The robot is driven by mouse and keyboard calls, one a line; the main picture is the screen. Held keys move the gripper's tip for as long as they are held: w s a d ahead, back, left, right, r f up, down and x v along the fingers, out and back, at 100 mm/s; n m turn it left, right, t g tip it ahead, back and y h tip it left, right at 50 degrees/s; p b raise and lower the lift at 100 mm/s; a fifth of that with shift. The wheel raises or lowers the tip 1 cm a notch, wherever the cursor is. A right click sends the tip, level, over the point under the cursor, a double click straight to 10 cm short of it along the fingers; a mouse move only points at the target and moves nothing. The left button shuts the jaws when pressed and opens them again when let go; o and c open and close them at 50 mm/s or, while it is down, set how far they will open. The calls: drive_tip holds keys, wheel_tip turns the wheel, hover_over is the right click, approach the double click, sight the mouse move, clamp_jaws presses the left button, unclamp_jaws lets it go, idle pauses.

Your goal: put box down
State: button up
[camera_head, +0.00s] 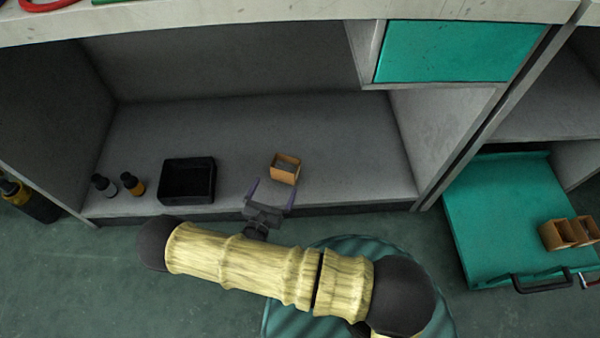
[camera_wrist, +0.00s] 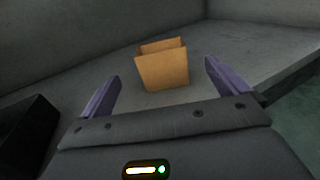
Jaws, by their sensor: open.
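A small open-topped orange-brown box (camera_head: 284,175) stands upright on the grey lower shelf (camera_head: 330,130) of the workbench. It also shows in the wrist view (camera_wrist: 163,70), just beyond the fingertips. My gripper (camera_head: 270,190) is open and empty at the shelf's front, with its purple fingers pointing toward the box. In the wrist view the fingers (camera_wrist: 160,80) are spread wide, one to each side, and the box appears apart from both. The box's underside is hidden.
A black tray (camera_head: 188,181) stands left of the box, with small bottles (camera_head: 132,184) beyond it. A teal drawer front (camera_head: 455,52) hangs above right. A teal pull-out drawer (camera_head: 500,220) at right holds more brown boxes (camera_head: 560,235). The shelf behind the box is clear.

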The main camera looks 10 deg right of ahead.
drive_tip(key=s+d+r+m+g+h, duration=0.2)
drive_tip(key=s+d+r+m+g, duration=0.1)
drive_tip(key=d+r+m+g, duration=0.45)
drive_tip(key=s+d+r+m+g+h, duration=0.1)
drive_tip(key=s+d+r+m+g, duration=0.1)
drive_tip(key=d+r+m+g, duration=0.5)
drive_tip(key=s+d+r+m+y, duration=0.1)
drive_tip(key=d+r+m+y, duration=0.1)
drive_tip(key=r+m+y, duration=0.3)
drive_tip(key=s+d+r+m+y, duration=0.2)
drive_tip(key=r+m+y, duration=0.3)
drive_tip(key=r+m, duration=0.3)
drive_tip(key=m, duration=0.3)
drive_tip(key=shift+r+t, duration=0.35)
drive_tip(key=shift+r, duration=0.05)
drive_tip(key=shift+s+m, duration=0.1)
drive_tip(key=shift+m, duration=0.15)
